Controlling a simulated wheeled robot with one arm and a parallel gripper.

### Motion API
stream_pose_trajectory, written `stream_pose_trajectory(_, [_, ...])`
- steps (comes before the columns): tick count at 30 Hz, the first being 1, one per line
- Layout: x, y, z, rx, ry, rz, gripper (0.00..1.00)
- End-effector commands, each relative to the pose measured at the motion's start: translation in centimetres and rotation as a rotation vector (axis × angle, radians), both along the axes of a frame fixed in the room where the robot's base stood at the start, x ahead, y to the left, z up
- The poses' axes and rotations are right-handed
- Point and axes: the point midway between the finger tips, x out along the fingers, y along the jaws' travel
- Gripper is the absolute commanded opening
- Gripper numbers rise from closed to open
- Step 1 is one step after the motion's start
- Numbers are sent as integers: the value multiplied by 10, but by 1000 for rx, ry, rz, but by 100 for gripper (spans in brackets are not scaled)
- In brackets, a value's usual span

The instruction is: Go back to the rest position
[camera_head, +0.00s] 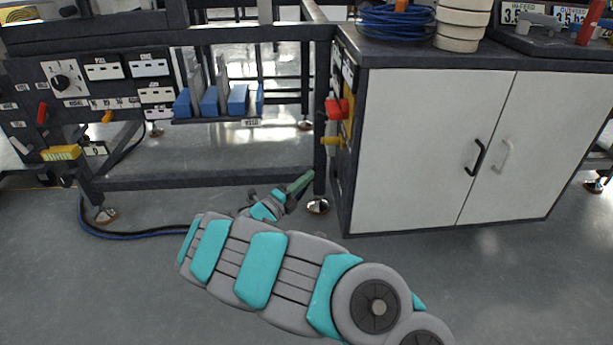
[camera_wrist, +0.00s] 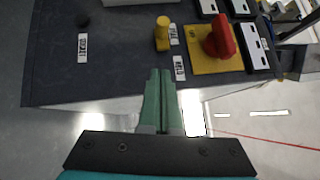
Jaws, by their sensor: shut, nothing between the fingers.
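My gripper (camera_head: 300,183) is at the end of my grey and teal arm, low in front of the dark frame post in the head view. In the wrist view my gripper (camera_wrist: 160,75) shows two green fingers side by side, closed together with nothing between them. The fingertips point toward a dark panel (camera_wrist: 120,50) that carries a yellow knob (camera_wrist: 162,34) and a red rotary switch (camera_wrist: 220,38) on a yellow plate. I cannot tell the exact gap between the fingertips and the panel.
A white two-door cabinet (camera_head: 430,150) stands right of my gripper. The red switch (camera_head: 337,109) and yellow knob (camera_head: 313,152) are on its left side. A dark lower rail (camera_head: 200,179) and a hose (camera_head: 130,234) lie left. Open grey floor (camera_head: 90,290) is in front.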

Motion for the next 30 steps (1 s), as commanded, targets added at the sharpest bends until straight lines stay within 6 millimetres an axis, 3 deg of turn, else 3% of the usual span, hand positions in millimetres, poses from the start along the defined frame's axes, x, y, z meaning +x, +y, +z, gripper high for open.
stream_pose_trajectory(4, [0, -1, 1, 1, -2, -2, 0])
stream_pose_trajectory(7, [-3, -13, 10, 25, -28, -28, 0])
stream_pose_trajectory(10, [-12, -46, 35, 94, -108, -100, 0])
stream_pose_trajectory(13, [-33, -93, 66, 207, -240, -211, 0])
stream_pose_trajectory(18, [-91, -171, 111, 419, -514, -419, 0])
stream_pose_trajectory(21, [-130, -205, 128, 539, -683, -536, 0])
stream_pose_trajectory(25, [-186, -240, 139, 680, -905, -694, 0])
stream_pose_trajectory(30, [-258, -263, 140, 847, -1202, -898, 0])
